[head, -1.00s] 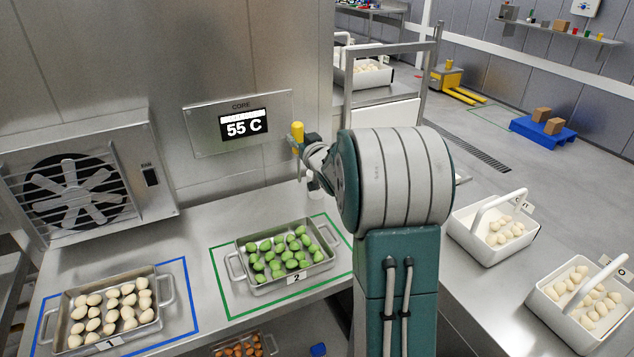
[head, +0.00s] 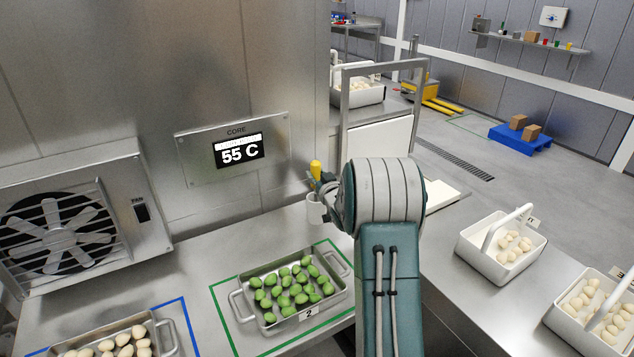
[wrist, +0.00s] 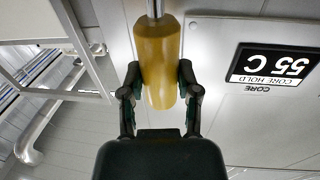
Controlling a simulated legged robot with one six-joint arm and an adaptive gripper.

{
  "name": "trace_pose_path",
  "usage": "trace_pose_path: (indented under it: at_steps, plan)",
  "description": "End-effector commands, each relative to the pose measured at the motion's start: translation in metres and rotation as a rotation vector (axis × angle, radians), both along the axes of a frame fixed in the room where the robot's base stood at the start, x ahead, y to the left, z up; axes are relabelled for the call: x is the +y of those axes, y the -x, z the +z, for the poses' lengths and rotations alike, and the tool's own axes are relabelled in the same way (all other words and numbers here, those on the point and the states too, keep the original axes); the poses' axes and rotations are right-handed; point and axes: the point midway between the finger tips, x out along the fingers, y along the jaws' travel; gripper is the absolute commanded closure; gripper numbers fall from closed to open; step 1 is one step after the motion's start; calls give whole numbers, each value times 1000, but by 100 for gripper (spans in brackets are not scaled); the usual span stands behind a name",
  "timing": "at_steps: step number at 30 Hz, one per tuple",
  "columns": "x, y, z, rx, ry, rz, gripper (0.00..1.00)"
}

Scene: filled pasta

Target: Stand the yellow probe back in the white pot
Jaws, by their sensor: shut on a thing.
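The yellow probe (head: 315,168) is upright in my gripper (head: 322,184), in front of the steel wall and right of the display. The white pot (head: 314,209) stands on the counter just below it, partly hidden by my arm. In the wrist view my gripper (wrist: 160,88) is shut on the yellow handle (wrist: 158,62), one finger on each side. A thin metal shaft (wrist: 154,8) runs out of that picture at the top. I cannot tell whether the shaft's tip is inside the pot; the pot does not show in the wrist view.
A wall display (head: 238,152) reads 55 C. Tray 2 with green pasta (head: 238,306) sits within a green outline in front of the pot. Tray 1 (head: 166,335) is at lower left. White carriers (head: 487,262) stand on the right counter, and a steel frame (head: 345,105) rises behind.

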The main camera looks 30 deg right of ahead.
Motion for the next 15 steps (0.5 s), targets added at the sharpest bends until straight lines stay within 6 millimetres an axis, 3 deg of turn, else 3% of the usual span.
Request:
trace_pose_path:
  at_steps: [3,12,13,15]
  plan:
    - [-1,0,-19,3,-3,0,100]
    - [-1,0,-21,1,-1,0,100]
    - [-1,0,-21,2,-1,0,53]
    - [-1,0,-21,1,-1,0,23]
